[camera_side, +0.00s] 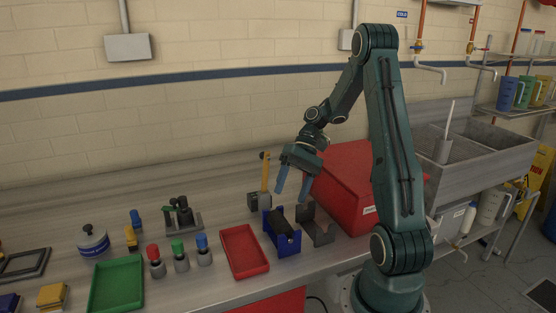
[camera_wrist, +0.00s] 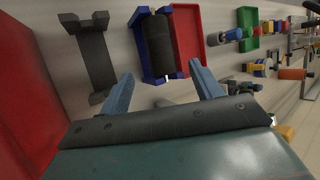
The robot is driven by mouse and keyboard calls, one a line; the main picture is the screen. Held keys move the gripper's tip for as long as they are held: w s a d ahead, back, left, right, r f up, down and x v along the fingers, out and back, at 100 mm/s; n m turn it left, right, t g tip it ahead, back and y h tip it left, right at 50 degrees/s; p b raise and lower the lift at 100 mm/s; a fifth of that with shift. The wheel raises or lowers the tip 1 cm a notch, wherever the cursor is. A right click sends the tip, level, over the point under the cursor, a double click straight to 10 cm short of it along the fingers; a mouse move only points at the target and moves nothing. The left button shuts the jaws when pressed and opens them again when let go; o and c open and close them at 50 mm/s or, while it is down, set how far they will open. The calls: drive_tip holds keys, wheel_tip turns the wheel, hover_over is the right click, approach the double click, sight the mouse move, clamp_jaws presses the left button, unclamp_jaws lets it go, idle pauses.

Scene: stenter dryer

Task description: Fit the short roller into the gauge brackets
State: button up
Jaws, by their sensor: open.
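A black roller (camera_side: 281,220) lies in a blue cradle (camera_side: 268,233) on the bench. In the wrist view the black roller (camera_wrist: 159,42) lies lengthwise between the end walls of the blue cradle (camera_wrist: 139,47). The dark grey bracket piece (camera_side: 318,230), which looks like the gauge brackets, stands just right of the cradle, empty. It also shows in the wrist view (camera_wrist: 96,58), left of the cradle. My gripper (camera_side: 291,197) is open and empty, above the cradle and bracket area. In the wrist view its blue fingers (camera_wrist: 161,76) are spread either side of the cradle's near end, apart from the roller.
A large red box (camera_side: 345,170) stands close behind and right of the bracket. A red tray (camera_side: 244,252) lies left of the cradle, and a grey block with a yellow handle (camera_side: 264,180) stands behind it. Colour-topped cylinders (camera_side: 180,257) and a green tray (camera_side: 117,286) are farther left.

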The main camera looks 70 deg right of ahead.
drive_tip(key=shift+v, duration=2.55)
drive_tip(key=shift+a, duration=0.1)
drive_tip(key=w+a+r+n+h, duration=0.1)
drive_tip(key=a+r+n+h, duration=0.1)
drive_tip(key=a+r, duration=0.35)
drive_tip(key=w+a+r+n+h, duration=0.1)
drive_tip(key=a+r+h, duration=0.1)
drive_tip(key=a, duration=0.7)
drive_tip(key=s+a+r+n+t+h, duration=0.2)
drive_tip(key=s+a+n+t+h, duration=0.2)
drive_tip(key=s+a, duration=0.3)
drive_tip(key=s, duration=0.3)
drive_tip(key=shift+s+a+n, duration=0.2)
drive_tip(key=shift+a+n, duration=0.1)
drive_tip(key=shift+a, duration=0.05)
drive_tip(key=shift+r, duration=0.1)
drive_tip(key=shift+c, duration=0.4)
